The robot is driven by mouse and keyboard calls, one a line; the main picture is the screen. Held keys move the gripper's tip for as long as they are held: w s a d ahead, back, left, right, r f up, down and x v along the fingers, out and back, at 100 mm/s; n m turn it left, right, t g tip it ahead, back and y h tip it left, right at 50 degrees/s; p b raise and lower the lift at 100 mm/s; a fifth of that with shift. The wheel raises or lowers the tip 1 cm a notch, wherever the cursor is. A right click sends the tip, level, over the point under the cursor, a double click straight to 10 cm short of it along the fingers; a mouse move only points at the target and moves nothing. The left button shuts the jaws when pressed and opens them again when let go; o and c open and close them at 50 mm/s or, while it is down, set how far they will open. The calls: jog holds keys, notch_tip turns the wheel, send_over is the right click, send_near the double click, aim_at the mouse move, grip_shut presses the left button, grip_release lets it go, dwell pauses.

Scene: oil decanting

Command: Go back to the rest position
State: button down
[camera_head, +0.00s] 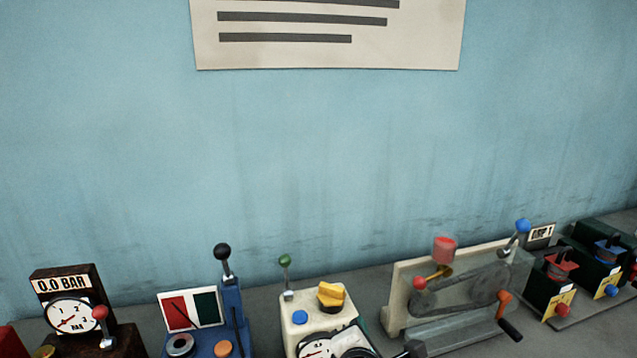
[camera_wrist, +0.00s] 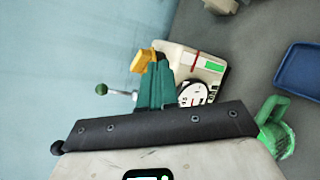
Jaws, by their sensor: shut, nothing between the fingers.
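My gripper (camera_wrist: 160,68) shows in the wrist view as teal fingers closed together in front of a dark bar with screws. Nothing is between them. Beyond the fingertips is the cream machine (camera_wrist: 189,62), with a yellow knob (camera_wrist: 145,60), a dial and a green-knobbed lever (camera_wrist: 101,89). I cannot tell how far the fingertips are from it. In the head view the same cream machine (camera_head: 305,308) stands at the bottom middle, with its lower part cut off by the frame. I cannot make out my gripper surely in the head view.
A gauge box (camera_head: 72,290) and a blue lever machine (camera_head: 232,310) stand left of the cream one. A belt machine (camera_head: 460,295) and dark boxes (camera_head: 553,285) stand right. The wrist view shows a blue tray (camera_wrist: 300,72) and green object (camera_wrist: 275,118). A blue wall (camera_head: 330,160) rises behind.

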jog(key=s+d+f+m+g+h, duration=0.1)
jog(key=s+d+f+m+g, duration=0.5)
jog(key=s+d+f+m, duration=0.75)
jog(key=s+d+f+m+g, duration=0.2)
jog(key=s+m, duration=0.1)
jog(key=s, duration=0.5)
jog(key=s+d+f+m+g+y, duration=0.1)
jog(key=s+d+f+m+g, duration=0.1)
jog(key=s, duration=0.7)
jog(key=s+d+f+m+g+y+b, duration=0.1)
jog(key=s+d+f+m+g, duration=0.2)
jog(key=s+m, duration=0.3)
jog(key=shift+s+d+f, duration=0.15)
jog(key=shift+s+f, duration=0.35)
jog(key=shift+s, duration=0.7)
